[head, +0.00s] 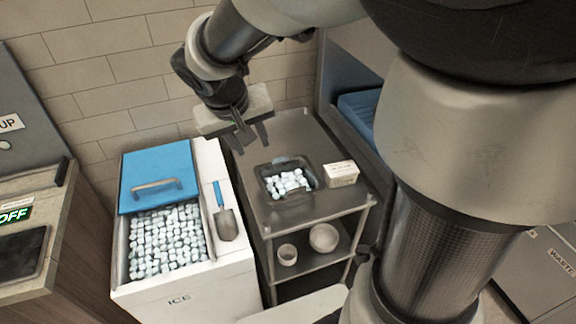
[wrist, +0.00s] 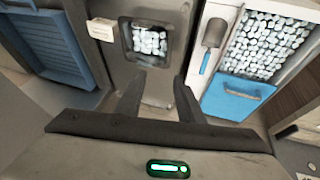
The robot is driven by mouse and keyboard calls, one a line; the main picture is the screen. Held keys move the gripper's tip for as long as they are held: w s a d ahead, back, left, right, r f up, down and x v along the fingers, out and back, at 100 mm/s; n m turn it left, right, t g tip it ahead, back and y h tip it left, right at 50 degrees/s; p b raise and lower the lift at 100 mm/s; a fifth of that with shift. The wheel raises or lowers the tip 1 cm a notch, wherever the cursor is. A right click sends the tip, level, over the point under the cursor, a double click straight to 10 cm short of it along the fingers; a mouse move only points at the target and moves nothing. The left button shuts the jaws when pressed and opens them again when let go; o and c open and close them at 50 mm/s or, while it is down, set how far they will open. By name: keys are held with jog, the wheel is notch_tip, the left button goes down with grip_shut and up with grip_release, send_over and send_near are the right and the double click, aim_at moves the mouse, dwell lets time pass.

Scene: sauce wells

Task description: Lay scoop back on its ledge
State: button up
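The scoop (head: 226,219) has a blue handle and a grey metal bowl. It lies on the white ledge (head: 209,172) along the right side of the ice bin, handle toward the wall. It also shows in the wrist view (wrist: 213,36), where it lies apart from my fingers. My gripper (head: 252,140) is above the back of the steel cart, up and to the right of the scoop. In the wrist view my gripper (wrist: 158,90) has its two fingers spread with nothing between them.
The ice bin (head: 180,296) is full of ice cubes, its blue lid (head: 157,176) slid to the back. The steel cart (head: 322,204) carries a dark pan (head: 298,197) of ice and a small white box (head: 341,174). Two bowls stand on its lower shelf. A tiled wall is behind.

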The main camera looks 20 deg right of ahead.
jog(key=s+d+r+y, duration=0.1)
jog(key=s+r, duration=0.2)
jog(key=s, duration=0.5)
jog(key=s+d+r+t+y, duration=0.1)
jog(key=s+r+y, duration=0.1)
jog(key=s, duration=0.7)
jog(key=shift+s+d+r+n, duration=0.3)
jog(key=shift+d+r, duration=0.05)
jog(key=shift+r, duration=0.55)
